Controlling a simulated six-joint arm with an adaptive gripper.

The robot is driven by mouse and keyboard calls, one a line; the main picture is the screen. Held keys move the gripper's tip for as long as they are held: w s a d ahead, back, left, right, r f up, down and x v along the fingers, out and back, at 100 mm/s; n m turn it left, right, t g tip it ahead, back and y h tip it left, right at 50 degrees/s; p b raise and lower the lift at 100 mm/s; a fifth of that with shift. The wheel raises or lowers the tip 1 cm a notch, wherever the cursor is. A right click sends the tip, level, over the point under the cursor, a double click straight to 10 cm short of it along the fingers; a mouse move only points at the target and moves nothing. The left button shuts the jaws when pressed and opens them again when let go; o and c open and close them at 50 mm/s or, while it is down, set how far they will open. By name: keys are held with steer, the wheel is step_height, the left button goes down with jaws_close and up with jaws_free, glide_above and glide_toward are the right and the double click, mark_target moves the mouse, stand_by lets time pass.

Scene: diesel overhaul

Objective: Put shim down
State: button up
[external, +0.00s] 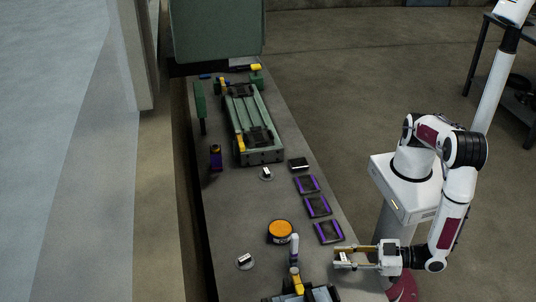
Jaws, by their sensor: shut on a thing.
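My gripper (343,256) is at the lower right of the external view, reaching left over the right edge of the long grey bench (225,225). Its two fingers are shut on a small pale piece, which I take to be the shim (342,258). The fingers partly hide it, and it is too small to make out in detail. I cannot tell whether it touches the bench or is held just above it.
Dark trays with purple edges (329,232) lie in a row just behind my gripper. An orange-topped round tin (281,231) and a yellow-and-grey fixture (295,282) stand to the left. Small white pieces on discs (244,261) sit farther left. A green frame (252,125) lies behind.

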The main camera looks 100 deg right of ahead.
mark_target(365, 272)
steer(key=shift+f, duration=1.8)
steer(key=shift+f, duration=0.2)
steer(key=o, duration=1.2)
steer(key=shift+v, duration=3.9)
steer(key=shift+d, duration=0.1)
steer(key=shift+c, duration=0.6)
